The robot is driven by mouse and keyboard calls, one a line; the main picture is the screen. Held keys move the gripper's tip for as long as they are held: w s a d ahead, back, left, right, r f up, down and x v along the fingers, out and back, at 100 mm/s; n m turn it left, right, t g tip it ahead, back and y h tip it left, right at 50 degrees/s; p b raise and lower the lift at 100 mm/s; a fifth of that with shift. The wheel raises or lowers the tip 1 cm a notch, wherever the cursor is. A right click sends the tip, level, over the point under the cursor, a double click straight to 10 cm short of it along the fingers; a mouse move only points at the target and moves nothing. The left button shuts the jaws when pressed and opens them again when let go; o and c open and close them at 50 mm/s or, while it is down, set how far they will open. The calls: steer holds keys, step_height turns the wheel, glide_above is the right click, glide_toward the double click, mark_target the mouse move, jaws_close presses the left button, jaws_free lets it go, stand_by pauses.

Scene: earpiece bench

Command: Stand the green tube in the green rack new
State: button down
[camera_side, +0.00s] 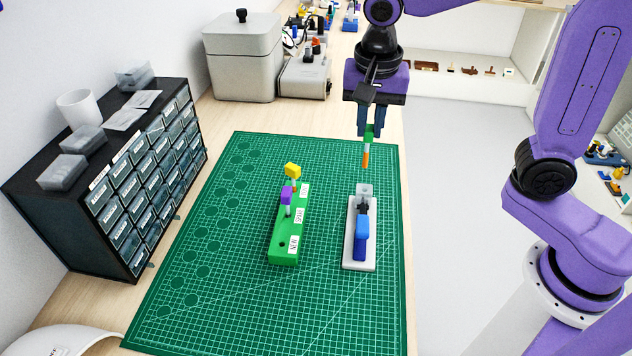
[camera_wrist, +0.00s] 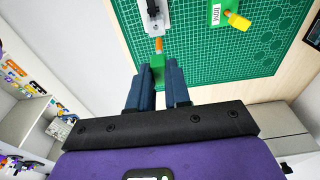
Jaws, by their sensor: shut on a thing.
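My gripper (camera_side: 368,128) is shut on the green cap of the green tube (camera_side: 369,135), which hangs upright with its orange end down, clear above the mat. In the wrist view the green tube (camera_wrist: 157,66) sits between the fingertips. The green rack (camera_side: 273,255) stands on the mat, left of and nearer the side camera than my gripper. Its near hole, beside the label NEW (camera_side: 293,245), is empty. A purple-capped tube (camera_side: 287,195) stands in the middle and a yellow-capped tube (camera_side: 292,171) at the far end.
A pale stand with a blue lever (camera_side: 361,238) is on the mat right of the rack. The green cutting mat (camera_side: 210,290) is clear left of the rack.

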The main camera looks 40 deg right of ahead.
steer(key=a+f, duration=0.2)
steer(key=a, duration=0.7)
steer(key=a+f, duration=0.1)
steer(key=a, duration=0.9)
steer(key=shift+f, duration=0.35)
steer(key=shift+f, duration=0.1)
steer(key=shift+f, duration=2.2)
steer(key=shift+f, duration=1.35)
steer(key=c, duration=1)
jaws_free()
